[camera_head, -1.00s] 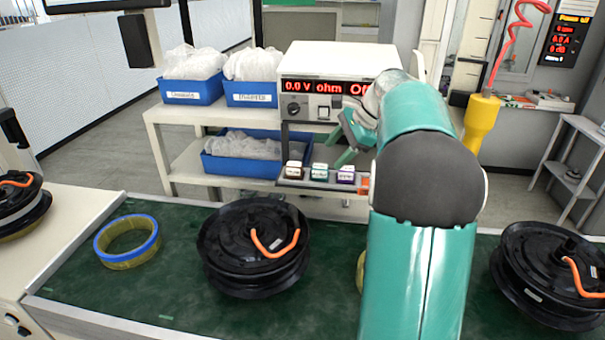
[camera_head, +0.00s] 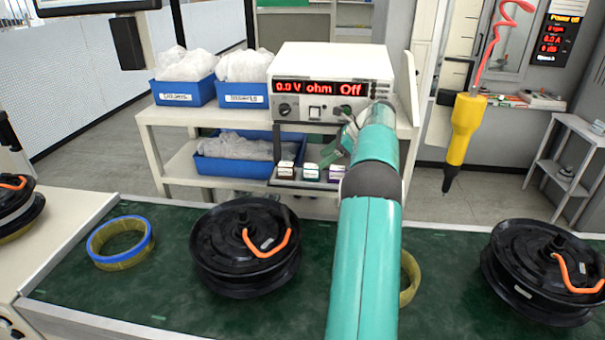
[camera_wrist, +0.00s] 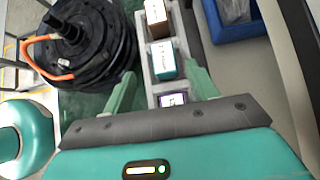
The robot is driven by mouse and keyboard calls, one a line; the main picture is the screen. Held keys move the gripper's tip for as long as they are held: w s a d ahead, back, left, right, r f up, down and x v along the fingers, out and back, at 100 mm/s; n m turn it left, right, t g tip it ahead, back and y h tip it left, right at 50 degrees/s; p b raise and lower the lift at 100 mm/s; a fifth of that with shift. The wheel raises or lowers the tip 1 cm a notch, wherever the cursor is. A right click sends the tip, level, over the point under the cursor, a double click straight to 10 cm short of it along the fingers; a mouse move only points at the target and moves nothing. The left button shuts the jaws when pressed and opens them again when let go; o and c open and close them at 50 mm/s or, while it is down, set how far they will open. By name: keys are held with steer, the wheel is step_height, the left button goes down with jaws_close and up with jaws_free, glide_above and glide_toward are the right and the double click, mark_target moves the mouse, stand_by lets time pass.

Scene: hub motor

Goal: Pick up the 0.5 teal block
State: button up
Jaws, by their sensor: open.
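The teal block (camera_head: 310,171) sits in the middle of a small grey tray on the shelf unit, with a white label on top. The brown block (camera_head: 284,170) is to its left and the purple block (camera_head: 336,173) to its right. My gripper (camera_head: 325,160) is open, its green fingers just above the row. In the wrist view, the teal block (camera_wrist: 164,60) shows ahead between the spread fingertips (camera_wrist: 160,74). The brown block (camera_wrist: 157,18) lies beyond it, and the purple block (camera_wrist: 173,99) shows nearer the palm. I cannot tell contact; nothing is held.
A power supply (camera_head: 332,88) stands above the tray. Blue bins (camera_head: 184,98) stand left on the shelf unit. Black hub motors (camera_head: 245,250) and a blue-yellow ring (camera_head: 121,243) lie on the green bench. A yellow tool (camera_head: 466,128) hangs right.

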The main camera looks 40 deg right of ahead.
mark_target(313, 166)
steer(key=x, duration=0.3)
steer(key=shift+d+f, duration=0.1)
steer(key=shift+f, duration=0.15)
steer(key=shift+x, duration=1.95)
steer(key=shift+w+d, duration=0.1)
steer(key=shift+w, duration=0.1)
steer(key=shift+c, duration=0.2)
steer(key=c, duration=1.1)
